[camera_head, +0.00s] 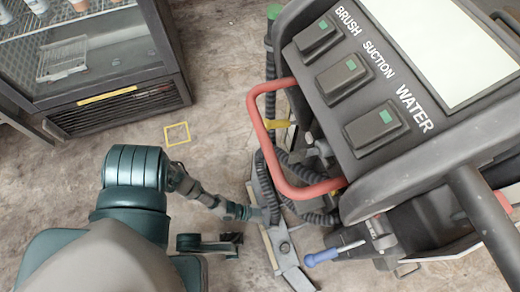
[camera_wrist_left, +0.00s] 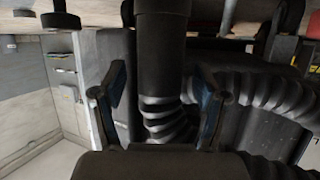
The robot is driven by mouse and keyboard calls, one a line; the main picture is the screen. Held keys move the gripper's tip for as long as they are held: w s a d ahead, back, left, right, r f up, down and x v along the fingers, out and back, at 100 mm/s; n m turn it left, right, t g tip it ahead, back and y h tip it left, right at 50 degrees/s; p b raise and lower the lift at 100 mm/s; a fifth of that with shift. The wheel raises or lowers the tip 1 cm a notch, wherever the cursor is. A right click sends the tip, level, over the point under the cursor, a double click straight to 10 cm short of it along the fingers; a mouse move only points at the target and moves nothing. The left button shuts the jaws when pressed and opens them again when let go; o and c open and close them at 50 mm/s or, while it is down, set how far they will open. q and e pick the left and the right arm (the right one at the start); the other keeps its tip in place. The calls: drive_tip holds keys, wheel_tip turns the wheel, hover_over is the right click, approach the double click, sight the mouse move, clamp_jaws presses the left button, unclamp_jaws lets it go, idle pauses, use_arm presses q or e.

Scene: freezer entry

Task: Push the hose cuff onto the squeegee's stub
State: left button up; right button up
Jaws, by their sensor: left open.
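The squeegee (camera_head: 281,245) lies low on the floor beside the machine in the head view. A black ridged hose (camera_head: 316,217) runs down to it. My left gripper (camera_head: 262,213) is by the hose at the squeegee. In the left wrist view, its two fingers (camera_wrist_left: 160,105) stand apart, one on each side of a smooth black cylinder, which looks like the hose cuff (camera_wrist_left: 163,45). Ridged hose (camera_wrist_left: 167,122) continues below it, between the fingers, with gaps at the sides. I cannot make out the stub or whether the cuff is on it. A dark part at lower centre may be my right gripper.
The scrubber's panel (camera_head: 365,88) with several buttons and a red handle (camera_head: 255,120) overhang the hose. A blue-handled tool (camera_head: 322,257) is at the machine's side. Another ridged hose (camera_wrist_left: 270,88) is close by in the wrist view. A glass-fronted cabinet (camera_head: 100,65) stands upper left.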

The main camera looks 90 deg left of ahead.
use_arm(q)
drive_tip(key=v, duration=1.2)
drive_tip(key=shift+f, duration=0.2)
